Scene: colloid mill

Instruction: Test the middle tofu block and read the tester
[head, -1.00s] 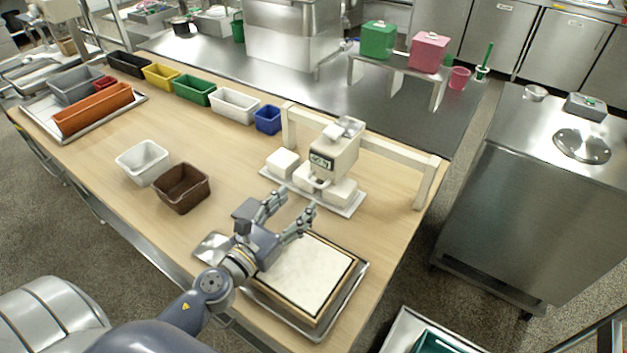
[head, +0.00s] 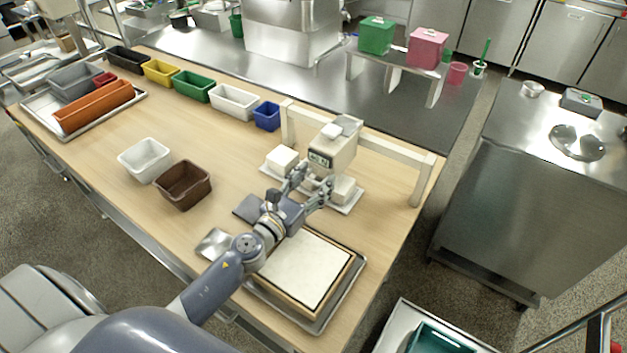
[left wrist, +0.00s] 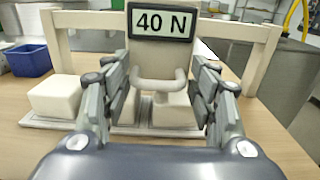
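The cream tester (head: 338,150) stands over a tray on the wooden table. Its display (left wrist: 162,22) reads 40 N in the left wrist view. A pale U-shaped handle (left wrist: 160,84) is below the display. A white tofu block (head: 282,159) sits at the tray's left and another (head: 343,188) at its right. The middle block (left wrist: 127,106) is partly hidden behind the handle and a finger. My left gripper (head: 311,180) is open in front of the tester, its fingers on either side of the handle, apart from it. My right gripper is not in view.
A cream frame (head: 395,155) stands behind the tester.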

